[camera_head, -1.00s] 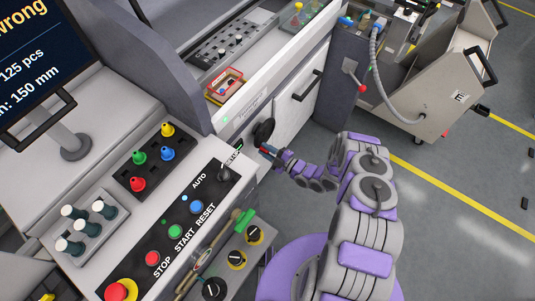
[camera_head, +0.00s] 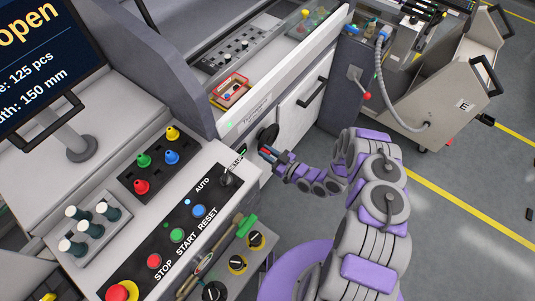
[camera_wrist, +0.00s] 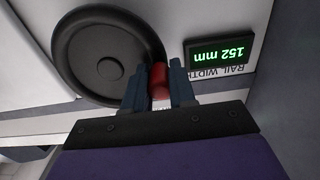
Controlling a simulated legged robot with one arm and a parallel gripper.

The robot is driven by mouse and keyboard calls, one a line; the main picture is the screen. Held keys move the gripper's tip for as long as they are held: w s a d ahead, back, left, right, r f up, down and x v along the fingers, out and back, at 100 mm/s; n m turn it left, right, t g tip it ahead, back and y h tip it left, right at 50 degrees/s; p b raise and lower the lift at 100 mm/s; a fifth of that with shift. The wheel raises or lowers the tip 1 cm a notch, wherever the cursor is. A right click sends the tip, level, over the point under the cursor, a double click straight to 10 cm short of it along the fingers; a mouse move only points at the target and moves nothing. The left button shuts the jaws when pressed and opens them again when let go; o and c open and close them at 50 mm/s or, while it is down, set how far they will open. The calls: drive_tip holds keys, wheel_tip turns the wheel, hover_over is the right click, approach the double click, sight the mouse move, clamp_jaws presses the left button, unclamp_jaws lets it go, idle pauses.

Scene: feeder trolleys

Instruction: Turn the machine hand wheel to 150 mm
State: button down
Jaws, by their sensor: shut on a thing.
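The black round hand wheel (camera_wrist: 108,62) is on the machine's pale front panel in the wrist view. It also shows as a dark disc in the head view (camera_head: 268,134). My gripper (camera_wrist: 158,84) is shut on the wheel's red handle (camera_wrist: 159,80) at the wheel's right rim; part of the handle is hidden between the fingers. A green display (camera_wrist: 220,51) beside the wheel shows upside down and reads 152 mm, with a rail width label by it. In the head view my gripper (camera_head: 266,154) is at the wheel.
The screen (camera_head: 45,65) shows "open", 125 pcs and 150 mm. The button panel (camera_head: 165,248) with STOP, START and RESET lies left of my arm. A feeder trolley (camera_head: 445,95) stands at the right. Grey floor is free beyond my arm.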

drive_tip(key=shift+w+r+m, duration=0.1)
drive_tip(key=shift+r+m, duration=0.35)
drive_tip(key=shift+m, duration=0.35)
drive_tip(key=shift+d, duration=0.1)
drive_tip(key=c, duration=0.9)
unclamp_jaws()
drive_tip(key=p+v, duration=0.2)
drive_tip(key=v, duration=1.5)
drive_tip(key=shift+d+f, duration=0.1)
drive_tip(key=shift+d, duration=0.1)
